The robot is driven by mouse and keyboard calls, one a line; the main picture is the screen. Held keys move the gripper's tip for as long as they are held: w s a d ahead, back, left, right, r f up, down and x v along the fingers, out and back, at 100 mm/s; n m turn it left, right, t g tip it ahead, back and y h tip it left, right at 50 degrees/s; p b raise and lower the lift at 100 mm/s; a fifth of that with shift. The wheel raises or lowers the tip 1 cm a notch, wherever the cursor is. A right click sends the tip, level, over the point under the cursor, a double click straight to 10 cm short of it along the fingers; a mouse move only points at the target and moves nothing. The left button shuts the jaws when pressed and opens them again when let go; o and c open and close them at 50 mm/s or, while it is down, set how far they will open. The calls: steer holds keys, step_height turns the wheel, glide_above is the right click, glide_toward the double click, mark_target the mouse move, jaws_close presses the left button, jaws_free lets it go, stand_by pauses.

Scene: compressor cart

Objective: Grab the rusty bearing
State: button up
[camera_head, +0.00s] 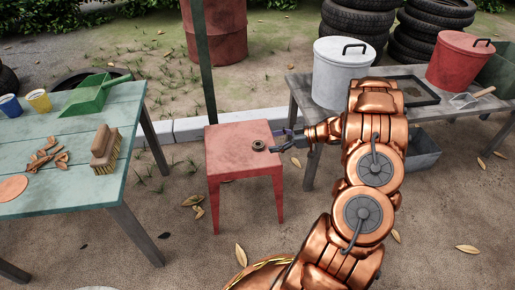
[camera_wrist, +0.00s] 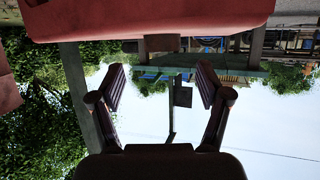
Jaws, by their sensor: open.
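The rusty bearing (camera_head: 259,145) is a small brown ring lying on the top of the red stool (camera_head: 225,150), near its right side. My gripper (camera_head: 281,140) is just to the right of the bearing, low over the stool's right edge, and points left towards it. In the wrist view, which looks upside down, my gripper (camera_wrist: 160,76) has its two fingers spread apart with nothing between them. The bearing (camera_wrist: 162,44) shows there as a brown block against the red stool top (camera_wrist: 150,20), beyond the fingertips and roughly midway between them.
A green table (camera_head: 75,125) at left holds a brush (camera_head: 104,148), a green scoop (camera_head: 92,92) and cups. A grey bench (camera_head: 299,88) at right holds a white bin (camera_head: 340,75) and a red bin (camera_head: 460,62). A dark green post (camera_head: 203,60) stands behind the stool.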

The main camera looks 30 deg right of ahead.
mark_target(261, 144)
steer(key=b+x, duration=0.2)
steer(key=x, duration=0.2)
steer(key=shift+s+f, duration=0.2)
steer(key=shift+x, duration=0.75)
steer(key=shift+r, duration=0.1)
steer(key=c, duration=1.3)
